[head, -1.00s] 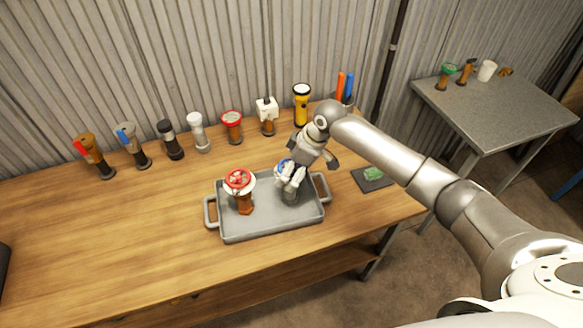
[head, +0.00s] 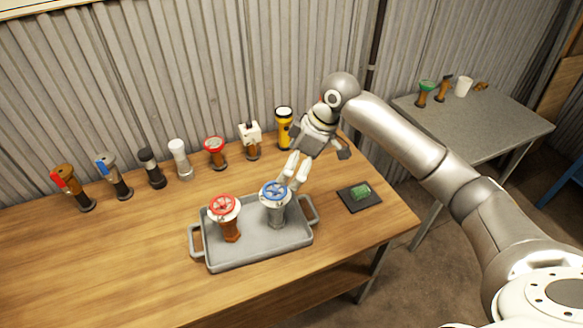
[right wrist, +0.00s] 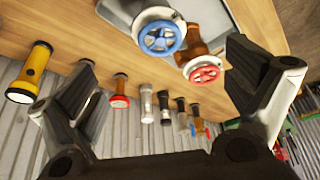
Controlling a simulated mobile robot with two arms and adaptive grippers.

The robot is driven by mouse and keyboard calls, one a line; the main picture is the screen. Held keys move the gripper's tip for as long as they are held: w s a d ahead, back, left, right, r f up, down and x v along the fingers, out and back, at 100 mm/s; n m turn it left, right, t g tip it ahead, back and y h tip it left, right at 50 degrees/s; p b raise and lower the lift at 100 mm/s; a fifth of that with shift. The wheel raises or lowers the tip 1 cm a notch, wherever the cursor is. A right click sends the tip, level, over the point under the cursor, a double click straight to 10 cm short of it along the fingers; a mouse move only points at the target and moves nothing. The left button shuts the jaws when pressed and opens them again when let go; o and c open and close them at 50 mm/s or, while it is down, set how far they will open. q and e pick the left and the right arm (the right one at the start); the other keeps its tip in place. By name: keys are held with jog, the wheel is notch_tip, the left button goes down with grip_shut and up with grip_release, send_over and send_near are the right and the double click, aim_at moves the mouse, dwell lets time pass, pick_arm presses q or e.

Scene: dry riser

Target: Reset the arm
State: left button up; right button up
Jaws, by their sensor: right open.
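A grey valve with a blue handwheel (head: 275,192) stands upright in the right part of the grey tray (head: 262,258). A brown valve with a red handwheel (head: 224,207) stands to its left in the same tray. My right gripper (head: 295,170) is open and empty, just behind and above the blue handwheel, apart from it as far as I can tell. In the right wrist view, the blue handwheel (right wrist: 161,38) shows between the spread fingers, with the red handwheel (right wrist: 204,74) beyond it. My left gripper is not in view.
Several valves and lights line the wooden bench's back, including a yellow flashlight (head: 284,130) near my right gripper. A dark pad (head: 347,205) with a green item lies right of the tray. A grey side table (head: 480,115) stands farther right. The bench's left front is clear.

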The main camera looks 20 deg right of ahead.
jog(key=shift+f, duration=0.1)
jog(key=s+a+f+m, duration=0.1)
jog(key=s+a+f, duration=0.3)
jog(key=s+f, duration=0.25)
jog(key=s+a+f+m, duration=0.1)
jog(key=s+a+f, duration=0.3)
jog(key=s+f, duration=0.3)
jog(key=s+d+f+m+h, duration=0.1)
jog(key=s+d+m, duration=0.1)
jog(key=s, duration=0.3)
jog(key=s+d+m+t+h, duration=0.1)
jog(key=s+d+m, duration=0.15)
jog(key=s, duration=0.25)
jog(key=s+d+f+m+h, duration=0.1)
jog(key=s+d+m, duration=0.1)
jog(key=s, duration=0.4)
notch_tip(320, 180, down, 27)
jog(key=s+g+b, duration=0.1)
jog(key=s, duration=0.1)
jog(key=s+d+f, duration=0.1)
jog(key=s+f, duration=0.7)
jog(key=s+d+f+g+b, duration=0.1)
jog(key=s+d+f, duration=0.1)
jog(key=s+f, duration=0.6)
jog(key=shift+s+d+f+g+h, duration=0.25)
jog(key=shift+d+f+g+h, duration=0.05)
jog(key=shift+f+h, duration=0.1)
